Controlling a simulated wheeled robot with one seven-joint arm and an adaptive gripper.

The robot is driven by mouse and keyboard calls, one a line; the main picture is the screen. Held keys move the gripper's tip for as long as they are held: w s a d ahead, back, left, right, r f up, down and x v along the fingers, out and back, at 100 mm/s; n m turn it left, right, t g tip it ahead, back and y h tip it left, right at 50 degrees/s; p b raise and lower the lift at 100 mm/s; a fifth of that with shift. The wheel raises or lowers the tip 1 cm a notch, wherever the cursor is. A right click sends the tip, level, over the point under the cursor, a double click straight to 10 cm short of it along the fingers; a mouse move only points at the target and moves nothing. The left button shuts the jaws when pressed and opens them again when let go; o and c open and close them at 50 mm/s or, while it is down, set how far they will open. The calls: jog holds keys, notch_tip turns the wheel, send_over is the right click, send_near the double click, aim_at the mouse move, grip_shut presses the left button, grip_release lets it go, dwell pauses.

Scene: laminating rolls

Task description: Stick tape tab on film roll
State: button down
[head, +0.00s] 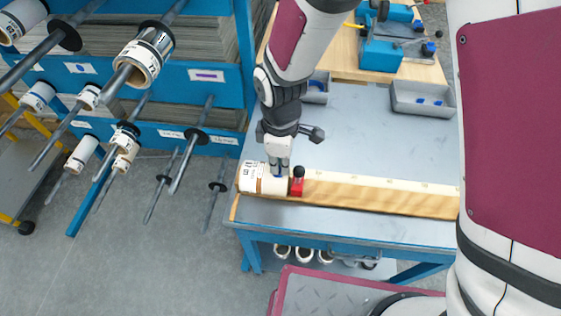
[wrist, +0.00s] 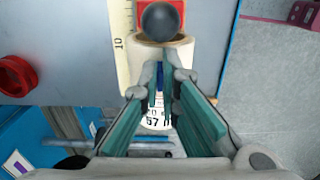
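A white film roll with a printed label (head: 250,180) lies on its side at the left end of the bench. It also shows in the wrist view (wrist: 178,50), below the black knob. My gripper (head: 279,174) points down onto the roll's upper side. Its fingertips (wrist: 160,80) are close together, with a small blue tape tab (wrist: 159,72) between them. The tab also shows as a blue speck at the roll in the head view (head: 278,176). The fingers hide part of the tab and roll, so I cannot tell how firmly the tab touches the roll.
A red stop with a black knob (head: 297,182) stands against the roll's right end, on a long wooden measuring rail (head: 380,195). Grey bins (head: 422,100) stand at the back. A blue rack with rods and rolls (head: 200,75) is at left. The bench middle is clear.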

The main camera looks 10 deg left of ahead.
jog(key=c, duration=1.7)
grip_release()
jog(key=shift+r, duration=0.1)
jog(key=d+r+m+t, duration=0.1)
jog(key=d+r+m, duration=0.15)
jog(key=r, duration=0.65)
jog(key=d+r+m, duration=0.1)
jog(key=d+r, duration=0.3)
jog(key=r, duration=0.5)
jog(key=s+d+r+m+t, duration=0.1)
jog(key=s+d+r+m, duration=0.2)
jog(key=d+m, duration=0.2)
jog(key=s+d+r+m+t, duration=0.1)
jog(key=s+d+r+m, duration=0.2)
jog(key=d, duration=0.5)
jog(key=s+d+r+m+t, duration=0.2)
jog(key=s+d+r+m, duration=0.2)
jog(key=d+m, duration=0.3)
jog(key=shift+s+d, duration=0.35)
